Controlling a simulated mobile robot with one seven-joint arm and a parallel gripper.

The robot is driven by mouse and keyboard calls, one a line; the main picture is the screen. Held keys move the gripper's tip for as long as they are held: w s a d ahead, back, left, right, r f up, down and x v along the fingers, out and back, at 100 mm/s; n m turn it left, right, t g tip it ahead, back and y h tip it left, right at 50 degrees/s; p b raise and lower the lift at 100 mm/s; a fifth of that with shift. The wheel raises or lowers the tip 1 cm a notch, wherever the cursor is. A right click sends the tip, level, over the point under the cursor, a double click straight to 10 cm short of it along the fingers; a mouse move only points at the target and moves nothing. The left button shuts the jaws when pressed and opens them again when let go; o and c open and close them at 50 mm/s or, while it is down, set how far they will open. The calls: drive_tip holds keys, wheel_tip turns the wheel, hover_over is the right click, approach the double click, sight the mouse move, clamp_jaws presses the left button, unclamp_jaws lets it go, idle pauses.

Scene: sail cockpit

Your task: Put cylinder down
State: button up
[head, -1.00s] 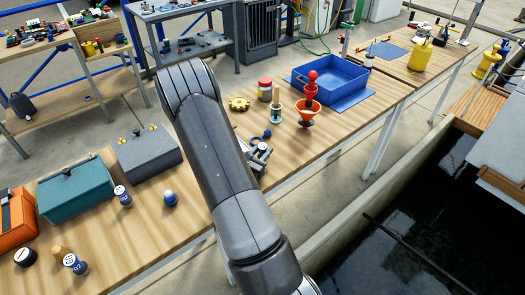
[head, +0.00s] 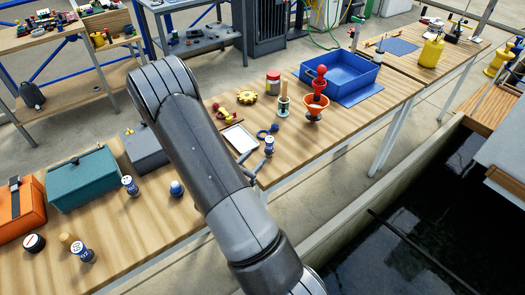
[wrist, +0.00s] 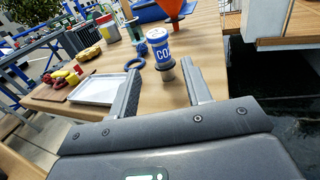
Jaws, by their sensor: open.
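A small blue and white cylinder marked CO2 (wrist: 159,47) stands upright on the wooden bench, ahead of my gripper in the wrist view. It also shows in the head view (head: 269,146), right by my fingertips. My gripper (wrist: 165,78) is open, its two fingers spread to the left and right, with nothing visibly clasped between them. The cylinder's grey lower end lies near the fingertip line, and whether a finger touches it I cannot tell. In the head view my arm hides most of my gripper.
A white tray (head: 239,140) lies left of the cylinder, with a blue ring (head: 266,131) behind it. An orange funnel (head: 315,108) and blue bin (head: 340,73) stand farther back. Similar cylinders (head: 130,185) stand front left. The bench edge and dark water (head: 430,200) are right.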

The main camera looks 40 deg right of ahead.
drive_tip(key=s+a+r+m+g+y, duration=0.2)
drive_tip(key=s+r+m+g+y, duration=0.15)
drive_tip(key=s+r+m, duration=0.3)
drive_tip(key=s+a+r+m+g+y, duration=0.3)
drive_tip(key=s+r+m+g, duration=0.25)
drive_tip(key=r+m, duration=0.2)
drive_tip(key=s+a+r+m+t+y, duration=0.2)
drive_tip(key=a+r+m+t+y, duration=0.1)
drive_tip(key=a, duration=0.5)
drive_tip(key=s+a+r+m+t+y, duration=0.3)
drive_tip(key=a+r+m+t+y, duration=0.1)
drive_tip(key=a+r+t+y, duration=0.2)
wheel_tip(320, 180, up, 3)
drive_tip(key=shift+a+f+m+y, duration=0.1)
drive_tip(key=shift+a+m+y, duration=0.2)
drive_tip(key=shift+a+y, duration=0.65)
drive_tip(key=shift+o, duration=0.2)
drive_tip(key=shift+a, duration=0.1)
